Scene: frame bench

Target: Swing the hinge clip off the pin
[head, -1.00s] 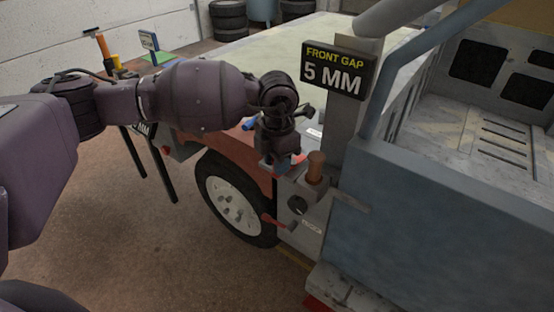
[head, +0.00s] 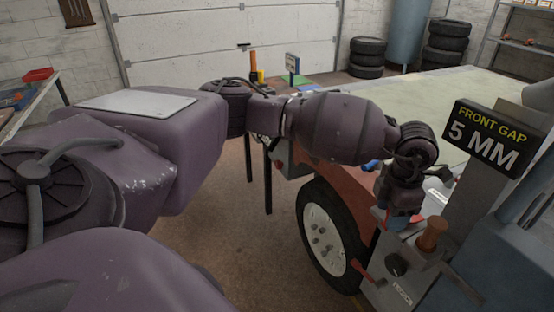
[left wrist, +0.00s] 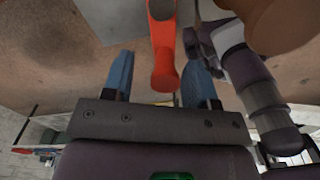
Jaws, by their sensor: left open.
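My left gripper (head: 393,222) points down at the fixture (head: 395,268) beside the wheel. Its two blue fingers stand apart in the left wrist view (left wrist: 158,85). A red-orange handle (left wrist: 163,48), likely the hinge clip, reaches down between them; I cannot tell if either finger touches it. In the head view a small red part (head: 415,223) shows beside the fingers, mostly hidden. A brown upright cylinder (head: 432,235) stands just right of the gripper. I cannot tell which part is the pin. My right gripper is not in view.
A red lever (head: 362,271) sticks out low on the fixture, near the wheel (head: 325,232). A "FRONT GAP 5 MM" sign (head: 491,138) stands on a grey post to the right. Open floor (head: 250,250) lies left of the wheel.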

